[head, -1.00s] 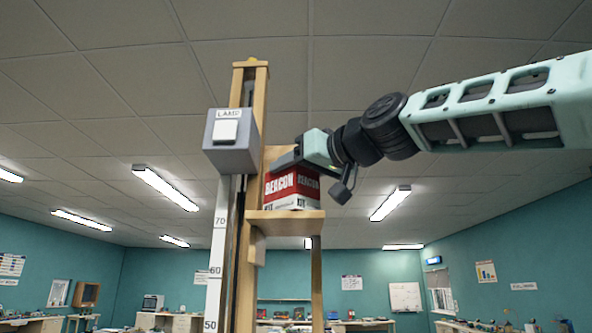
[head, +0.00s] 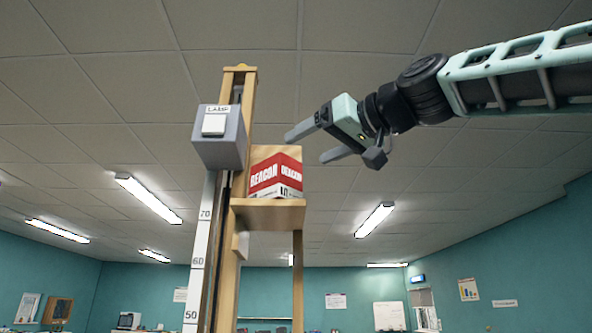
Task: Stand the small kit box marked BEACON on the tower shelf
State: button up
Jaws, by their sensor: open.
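The red and white kit box marked BEACON (head: 275,177) stands upright on the wooden tower shelf (head: 268,213), with two printed faces towards me. My gripper (head: 304,146) is open and empty to the right of the box. Its two grey fingers point left towards the box, and a gap shows between the lower fingertip and the box. The wooden tower (head: 229,255) rises behind and left of the shelf.
A grey box labelled LAMP (head: 222,150) is fixed on the tower just left of the kit box. A white scale (head: 202,245) marked 50, 60 and 70 runs down the tower. The air right of the shelf is free apart from my arm.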

jog(key=v, duration=0.2)
jog(key=shift+s+d+b, duration=0.2)
jog(key=shift+b, duration=0.15)
jog(key=w+a+f+m+g+h, duration=0.1)
jog(key=w+a+f+g, duration=0.1)
jog(key=f, duration=0.7)
jog(key=w+a+f+g+h, duration=0.1)
jog(key=a+f, duration=0.2)
jog(key=f, duration=0.6)
jog(key=s+f+g+h, duration=0.2)
jog(key=f+g, duration=0.1)
jog(key=f, duration=0.9)
jog(key=s+f+g+h, duration=0.2)
jog(key=s+f, duration=0.1)
jog(key=f, duration=0.9)
jog(key=s+d+f+g+h, duration=0.2)
jog(key=s+d+f, duration=0.3)
jog(key=s+f, duration=0.4)
jog(key=s+d+f+g+h, duration=0.3)
jog(key=s+d+f, duration=0.3)
jog(key=f, duration=1)
jog(key=s, duration=0.3)
jog(key=shift+s+h, duration=0.3)
jog(key=shift+s, duration=0.1)
jog(key=shift+a, duration=0.1)
